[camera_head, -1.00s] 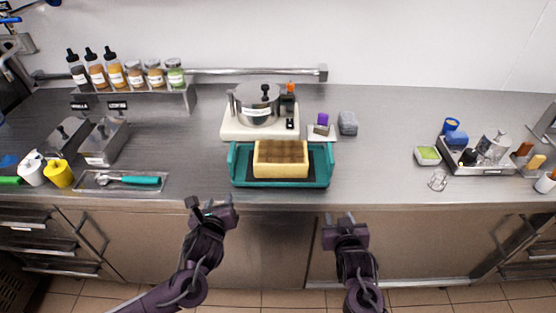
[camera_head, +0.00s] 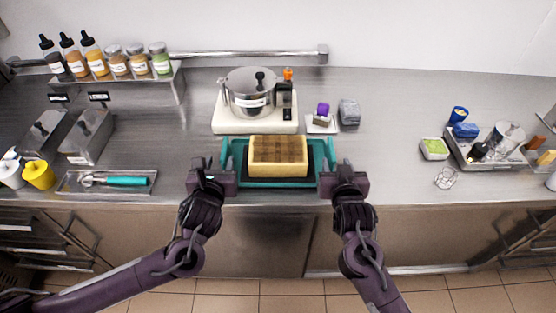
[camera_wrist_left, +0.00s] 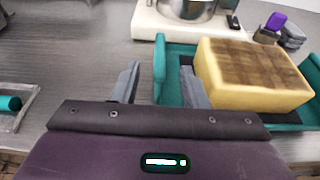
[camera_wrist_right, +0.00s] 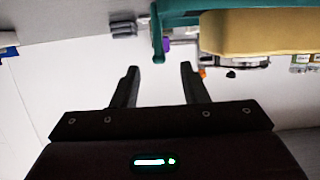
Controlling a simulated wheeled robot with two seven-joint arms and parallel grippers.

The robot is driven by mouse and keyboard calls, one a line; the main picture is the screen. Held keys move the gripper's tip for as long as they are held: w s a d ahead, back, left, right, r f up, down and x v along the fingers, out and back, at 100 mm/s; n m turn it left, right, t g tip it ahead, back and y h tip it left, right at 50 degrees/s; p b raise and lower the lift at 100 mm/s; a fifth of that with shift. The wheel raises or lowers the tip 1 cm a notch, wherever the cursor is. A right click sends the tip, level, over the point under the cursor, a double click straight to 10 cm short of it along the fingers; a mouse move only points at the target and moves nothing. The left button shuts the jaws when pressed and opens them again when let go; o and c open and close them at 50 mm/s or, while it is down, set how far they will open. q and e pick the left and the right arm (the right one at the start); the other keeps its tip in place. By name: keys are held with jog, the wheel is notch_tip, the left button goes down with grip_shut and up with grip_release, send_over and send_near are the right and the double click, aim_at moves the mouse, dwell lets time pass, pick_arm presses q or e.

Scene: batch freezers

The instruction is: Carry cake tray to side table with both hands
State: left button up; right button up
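The cake tray (camera_head: 232,182) is teal with raised end walls and sits on the steel counter near its front edge. A yellow cake (camera_head: 278,170) with a browned top rests in it on a dark mat. My left gripper (camera_head: 212,168) is open at the tray's left end; in the left wrist view the left end wall (camera_wrist_left: 160,66) shows between and just beyond the fingers. My right gripper (camera_head: 340,169) is open at the right end; in the right wrist view, which is inverted, the end wall (camera_wrist_right: 157,40) shows ahead of the fingers. Neither grips the tray. No side table is identifiable.
A white scale (camera_head: 232,122) with a steel pot (camera_head: 248,92) stands right behind the tray. A spatula tray (camera_head: 70,186) lies to the left. A caddy tray (camera_head: 470,160) stands at the right. Counter between cake tray and caddy is mostly clear.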

aim_at(223, 151)
pick_arm(q)
jog(key=x, duration=0.8)
pick_arm(e)
jog(key=x, duration=0.8)
jog(key=shift+f, duration=0.1)
pick_arm(q)
grip_shut()
pick_arm(e)
grip_shut()
